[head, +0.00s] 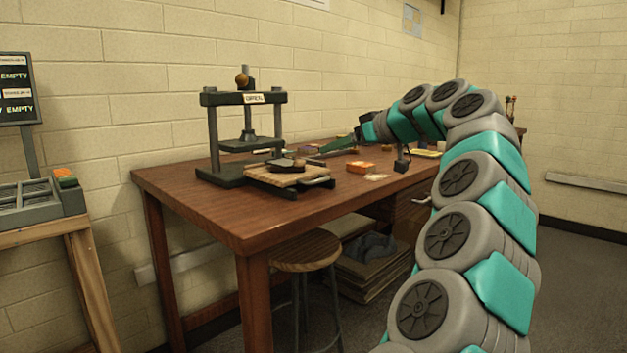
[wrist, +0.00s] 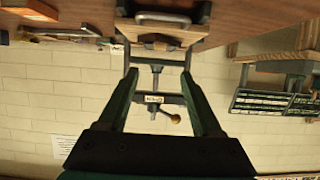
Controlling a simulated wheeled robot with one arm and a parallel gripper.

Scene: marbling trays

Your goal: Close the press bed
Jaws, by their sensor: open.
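The press (head: 245,97) stands at the left end of the wooden table, a dark frame with a screw and round knob on top. Its press bed (head: 290,180), a wooden board with a metal handle (head: 318,183) at its front edge, sticks out in front of the frame. A dark object (head: 285,163) lies on the bed. My gripper (head: 326,148) is open and empty, right of the press and above the table. In the wrist view, which is upside down, the press shows between my open fingers (wrist: 158,75), with the bed handle (wrist: 163,19) beyond the fingertips.
An orange block (head: 360,167) and a small dark stand (head: 402,160) are on the table right of the bed. A round stool (head: 305,250) stands below the table's front edge. A separate bench with a rack (head: 38,205) is at far left. The table's front left corner is clear.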

